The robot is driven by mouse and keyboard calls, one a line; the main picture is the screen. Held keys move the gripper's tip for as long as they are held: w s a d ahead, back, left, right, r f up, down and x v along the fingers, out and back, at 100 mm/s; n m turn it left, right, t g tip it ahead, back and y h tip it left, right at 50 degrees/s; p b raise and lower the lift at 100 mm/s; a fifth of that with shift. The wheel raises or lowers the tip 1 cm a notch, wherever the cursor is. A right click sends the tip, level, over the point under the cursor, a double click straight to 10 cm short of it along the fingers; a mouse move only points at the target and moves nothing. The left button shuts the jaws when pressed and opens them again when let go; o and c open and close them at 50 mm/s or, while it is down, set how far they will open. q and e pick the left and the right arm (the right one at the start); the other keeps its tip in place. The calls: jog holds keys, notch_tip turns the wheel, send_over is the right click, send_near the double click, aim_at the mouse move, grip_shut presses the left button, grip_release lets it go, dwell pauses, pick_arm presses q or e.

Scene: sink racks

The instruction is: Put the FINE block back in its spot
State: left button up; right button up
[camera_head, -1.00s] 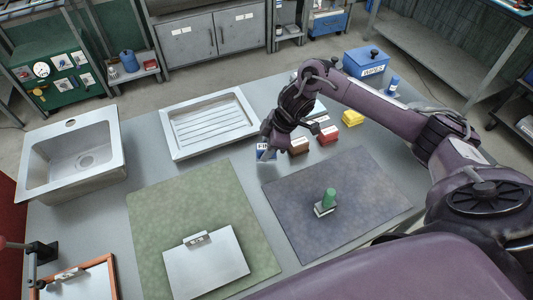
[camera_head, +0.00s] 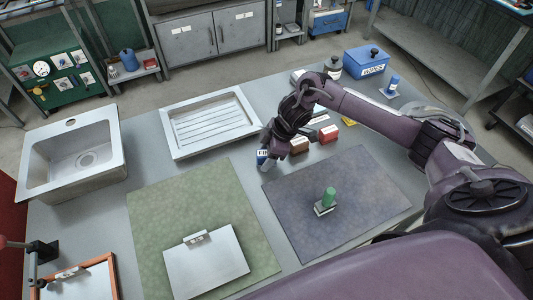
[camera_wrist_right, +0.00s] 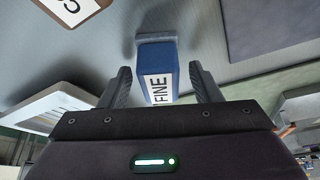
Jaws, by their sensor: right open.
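The FINE block (camera_head: 262,160) is blue with a white label. It stands on the grey table between the drainer and the dark mat, partly hidden by my right gripper (camera_head: 266,156). In the right wrist view the FINE block (camera_wrist_right: 157,53) lies between my two open fingers, with a gap visible on each side. A small grey piece (camera_wrist_right: 157,36) shows at its far end; I cannot tell what it is. A brown block (camera_head: 299,145) and a red block (camera_head: 328,134) stand in line to the right. My left gripper is out of view.
A yellow block (camera_head: 348,123) is mostly hidden behind my arm. A clipboard (camera_head: 205,265) lies on the green mat (camera_head: 155,215). The ribbed drainer (camera_head: 165,130) is close behind.

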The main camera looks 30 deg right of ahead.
jog(key=shift+r, duration=0.15)
jog(key=v, duration=1.2)
jog(key=shift+b, duration=0.45)
jog(key=shift+a, duration=0.1)
